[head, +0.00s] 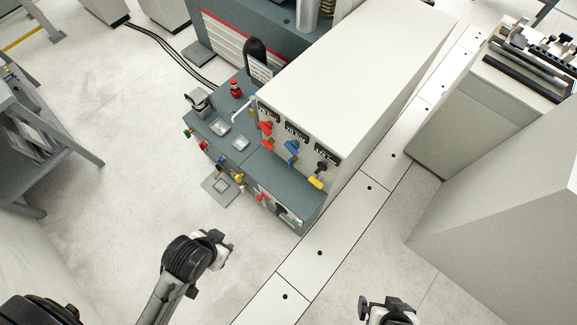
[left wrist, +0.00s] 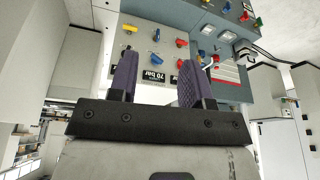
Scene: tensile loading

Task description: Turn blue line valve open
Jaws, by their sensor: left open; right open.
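In the head view the left gripper (head: 222,250) is short of the cabinet. My right gripper (head: 388,303) is open at the bottom edge, far from the valves.
A grey lower console (head: 240,150) with red, yellow and green fittings juts out below the valve row. A black upright part (head: 255,52) stands behind it. A bench with equipment (head: 490,95) is at the right. Light floor (head: 110,220) is clear at the left.

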